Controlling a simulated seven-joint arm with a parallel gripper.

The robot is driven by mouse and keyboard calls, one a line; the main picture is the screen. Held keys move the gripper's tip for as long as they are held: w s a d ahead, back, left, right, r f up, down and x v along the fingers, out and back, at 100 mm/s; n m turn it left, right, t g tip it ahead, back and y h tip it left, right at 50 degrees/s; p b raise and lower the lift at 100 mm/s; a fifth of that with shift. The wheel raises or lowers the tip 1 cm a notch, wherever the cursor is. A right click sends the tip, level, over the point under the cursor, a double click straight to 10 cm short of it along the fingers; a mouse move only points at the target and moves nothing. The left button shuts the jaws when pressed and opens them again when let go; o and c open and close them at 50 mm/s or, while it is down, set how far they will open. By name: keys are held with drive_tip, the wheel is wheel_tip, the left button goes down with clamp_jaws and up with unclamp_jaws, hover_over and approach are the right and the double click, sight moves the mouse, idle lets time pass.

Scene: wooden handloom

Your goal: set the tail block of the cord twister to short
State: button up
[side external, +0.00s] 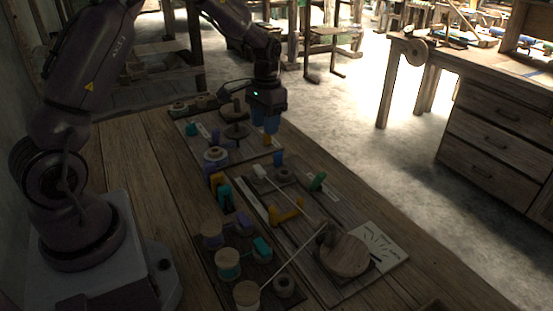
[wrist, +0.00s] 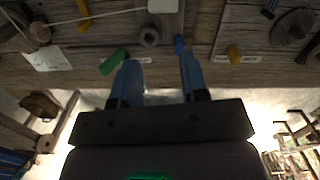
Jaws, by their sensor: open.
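The cord twister seems to be the long dark board (side external: 305,235) with a round wooden disc (side external: 345,254) at its near end. A pale cord runs from the disc to a small whitish block (side external: 259,171) at the far end, likely the tail block. This block also shows at the top edge of the wrist view (wrist: 163,5), partly cut off. I cannot read any short or long marking. My gripper (side external: 268,123) has blue fingers, points down and is above the far boards, apart from the block. In the wrist view its fingers (wrist: 157,62) are spread with nothing between them.
A green lever (side external: 318,181), a grey ring (side external: 284,175) and a blue peg (side external: 278,158) stand near the whitish block. A yellow handle (side external: 286,214) is beside the cord. Spools (side external: 228,263) crowd the near left.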

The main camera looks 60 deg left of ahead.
sight(277, 153)
drive_tip(key=shift+m+t, duration=0.4)
drive_tip(key=shift+m, duration=0.4)
drive_tip(key=w+a+f, duration=0.1)
drive_tip(key=w+a, duration=0.1)
drive_tip(key=w, duration=0.1)
drive_tip(key=w+a+f, duration=0.1)
drive_tip(key=shift+w+f, duration=0.3)
drive_tip(key=shift+w, duration=0.1)
wheel_tip(277, 153, down, 12)
drive_tip(key=shift+r, duration=0.1)
clamp_jaws()
